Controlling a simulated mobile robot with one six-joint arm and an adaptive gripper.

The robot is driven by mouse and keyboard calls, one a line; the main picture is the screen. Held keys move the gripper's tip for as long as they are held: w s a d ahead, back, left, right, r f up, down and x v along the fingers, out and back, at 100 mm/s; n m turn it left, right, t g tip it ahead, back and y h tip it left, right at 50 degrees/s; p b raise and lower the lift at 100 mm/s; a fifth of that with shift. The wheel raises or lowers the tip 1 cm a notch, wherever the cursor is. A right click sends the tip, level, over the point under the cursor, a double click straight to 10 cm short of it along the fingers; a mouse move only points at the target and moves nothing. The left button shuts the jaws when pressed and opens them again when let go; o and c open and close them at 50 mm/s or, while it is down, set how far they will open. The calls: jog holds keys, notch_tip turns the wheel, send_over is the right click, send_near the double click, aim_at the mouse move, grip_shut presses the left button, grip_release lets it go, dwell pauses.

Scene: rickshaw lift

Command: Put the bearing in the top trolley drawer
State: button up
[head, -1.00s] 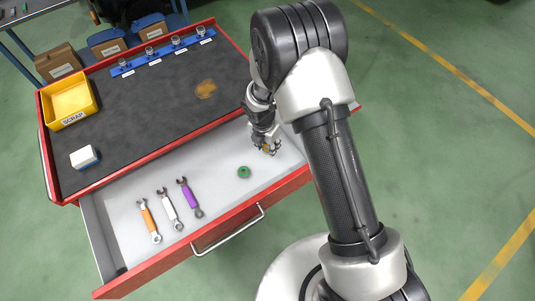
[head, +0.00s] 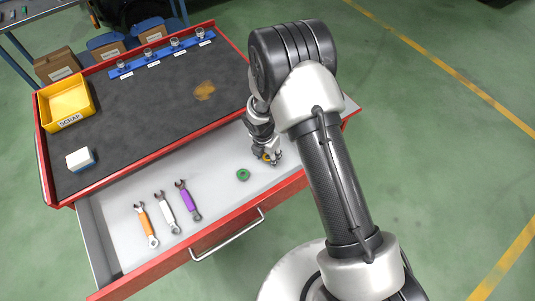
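The open top trolley drawer (head: 115,228) has a pale floor and a red front with a metal handle. My gripper (head: 273,158) is low over the drawer's right end, fingers pointing down. A small yellow-orange thing (head: 266,157) shows at the fingers. It may be the bearing, but it is too small to be sure, and I cannot tell whether the fingers are shut on it. A green ring-shaped part (head: 243,175) lies on the drawer floor, left of my gripper and apart from it.
Orange (head: 147,224), white (head: 167,213) and purple (head: 188,200) wrenches lie in the drawer's left half. On the dark trolley top are a yellow SCRAP bin (head: 66,103), a white-and-blue box (head: 80,159) and a blue rack (head: 160,53) with several small parts.

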jog(key=shift+o, duration=0.8)
jog(key=shift+r, duration=0.35)
notch_tip(320, 180, up, 12)
jog(key=s+p, duration=0.1)
jog(key=p, duration=0.3)
jog(key=shift+s+a+f, duration=0.15)
jog(key=shift+s+a, duration=0.1)
jog(key=shift+a, duration=0.2)
notch_tip(320, 180, up, 13)
jog(key=m, duration=0.7)
send_over(265, 161)
jog(key=d, duration=0.5)
jog(key=s+d+r+m+t, duration=0.1)
jog(key=s+d+r+m, duration=0.25)
jog(key=r, duration=0.25)
jog(key=s+d+r+m+t, duration=0.1)
jog(key=s+d+r+m, duration=0.1)
jog(key=s+r+m, duration=0.3)
jog(key=s+d+r+m, duration=0.2)
jog(key=s+r+m, duration=0.2)
jog(key=s+m, duration=0.3)
jog(key=s+d+r+m+t+y, duration=0.1)
jog(key=s+d+r+m, duration=0.2)
jog(key=s+m, duration=0.4)
jog(key=shift+s+r, duration=0.45)
jog(key=shift+s, duration=0.35)
